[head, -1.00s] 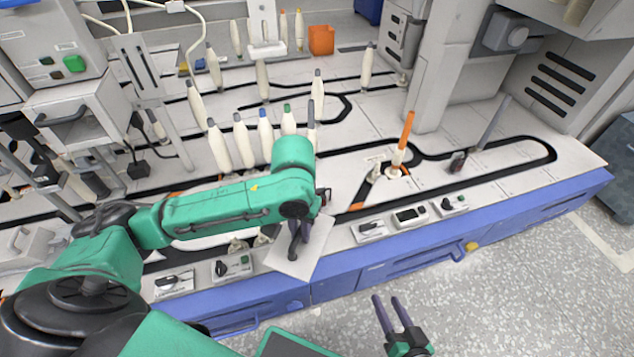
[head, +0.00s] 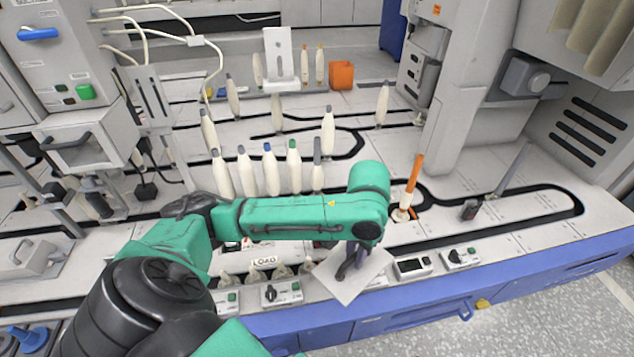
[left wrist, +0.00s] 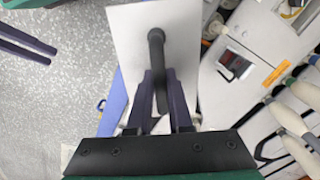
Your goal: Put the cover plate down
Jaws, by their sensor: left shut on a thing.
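The cover plate (head: 342,285) is a pale square sheet with a dark bar handle. My left gripper (head: 357,258) is shut on the handle and holds the plate at the front edge of the machine deck, tilted in the picture. In the left wrist view the plate (left wrist: 128,35) lies beyond the fingertips (left wrist: 160,80), with the handle (left wrist: 157,50) between them. Whether the plate touches anything beneath it cannot be told. My right gripper (left wrist: 50,55) shows only in the left wrist view, at the left, its two fingers apart and empty above the floor.
Several pale bobbins (head: 268,170) stand upright behind my left arm. An orange-topped bobbin (head: 413,178) stands to the right of my left gripper. Small control boxes (head: 412,268) line the front edge, partly covered by the plate. The deck at the right (head: 500,235) has free room.

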